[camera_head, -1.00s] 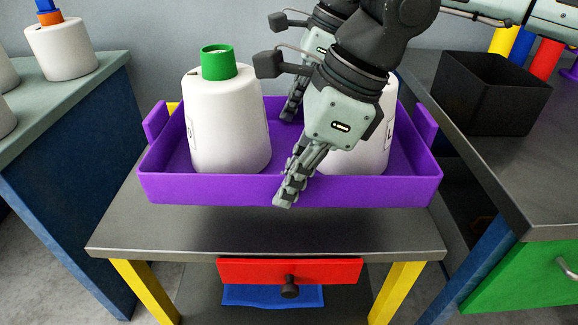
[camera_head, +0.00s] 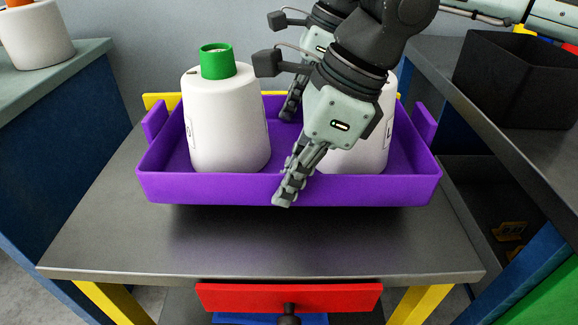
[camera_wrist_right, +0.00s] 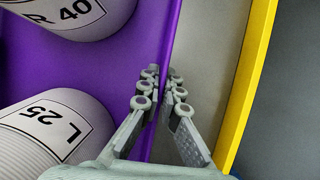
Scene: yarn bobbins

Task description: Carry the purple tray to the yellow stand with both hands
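The purple tray (camera_head: 360,190) is level in the head view and carries two white yarn bobbins. The left bobbin (camera_head: 228,125) has a green top; the right bobbin (camera_head: 360,160) is mostly hidden behind my arm. My left gripper (camera_head: 284,190) is shut on the tray's near wall. My right gripper (camera_head: 291,108) is at the far wall, partly hidden; in the right wrist view (camera_wrist_right: 162,88) its fingers straddle the wall, shut on it. The yellow stand (camera_head: 260,245), with a grey top and yellow legs, lies beneath the tray. The tray appears raised above it, with a dark shadow below.
A yellow rail (camera_head: 160,100) runs along the stand's far edge. A red drawer (camera_head: 290,297) is under its front. A bench with a bobbin (camera_head: 38,35) stands left; a dark counter with a black bin (camera_head: 510,85) stands right. The stand's front top is bare.

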